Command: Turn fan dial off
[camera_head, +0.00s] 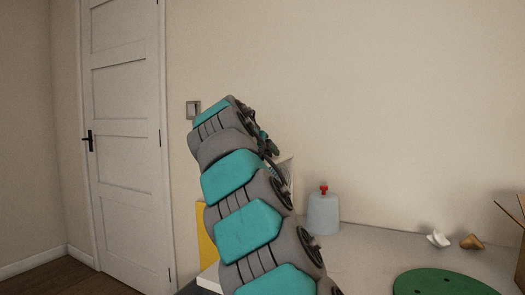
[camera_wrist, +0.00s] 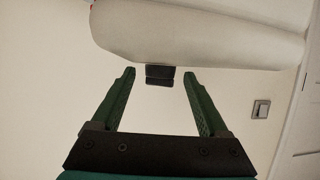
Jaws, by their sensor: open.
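My gripper (camera_wrist: 159,72) is open in the wrist view, with its two green fingers spread apart. A small dark block (camera_wrist: 160,76) under a large white rounded body (camera_wrist: 200,30) shows between the fingertips, and nothing is gripped. I cannot tell whether this block is the fan dial or whether the fingers touch it. In the head view my gripper (camera_head: 267,145) is small and partly hidden behind my arm, near the wall. A pale object (camera_head: 287,168) is mostly hidden behind my arm there. No clearly recognisable fan or dial shows.
A square wall switch (camera_head: 193,109) sits beside the white door (camera_head: 122,130); it also shows in the wrist view (camera_wrist: 261,108). On the table (camera_head: 360,250) stand a grey jar (camera_head: 323,214) with a red top, a green disc (camera_head: 440,284) and two small pieces. A yellow panel (camera_head: 206,235) is left of my arm.

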